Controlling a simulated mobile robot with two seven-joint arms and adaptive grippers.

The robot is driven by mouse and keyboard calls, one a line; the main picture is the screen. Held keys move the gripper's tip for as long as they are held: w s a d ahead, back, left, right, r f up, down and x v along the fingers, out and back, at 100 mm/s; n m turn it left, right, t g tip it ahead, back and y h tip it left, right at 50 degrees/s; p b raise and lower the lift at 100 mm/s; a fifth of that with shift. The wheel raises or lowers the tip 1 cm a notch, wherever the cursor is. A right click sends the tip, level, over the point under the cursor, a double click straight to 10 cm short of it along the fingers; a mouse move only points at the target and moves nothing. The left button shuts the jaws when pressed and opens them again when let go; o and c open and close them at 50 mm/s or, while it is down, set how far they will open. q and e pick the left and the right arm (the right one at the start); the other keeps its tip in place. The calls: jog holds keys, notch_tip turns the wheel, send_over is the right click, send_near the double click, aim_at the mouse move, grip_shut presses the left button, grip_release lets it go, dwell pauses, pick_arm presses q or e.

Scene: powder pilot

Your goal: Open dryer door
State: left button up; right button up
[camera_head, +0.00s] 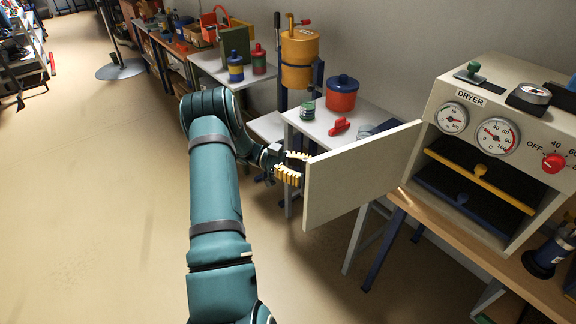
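The dryer (480,76) is the cream box at the right, with gauges on its front. Its pale door (360,175) stands wide open, swung out to the left. The dark inside shows with a yellow-handled upper shelf (480,180) and a blue-edged lower one. My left gripper (291,167), with yellow fingers, is at the door's free left edge. Its fingers look spread, with a gap between them. Whether they touch the door is unclear, as the door may hide part of the fingertips. My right gripper is out of view.
The dryer stands on a wooden bench (470,252). Behind the door, a white table (305,128) holds a red pot with a blue lid (342,97) and a green jar (307,110).

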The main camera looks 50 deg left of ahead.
pick_arm(q)
jog(key=v, duration=1.1)
jog(key=shift+s+a, duration=0.2)
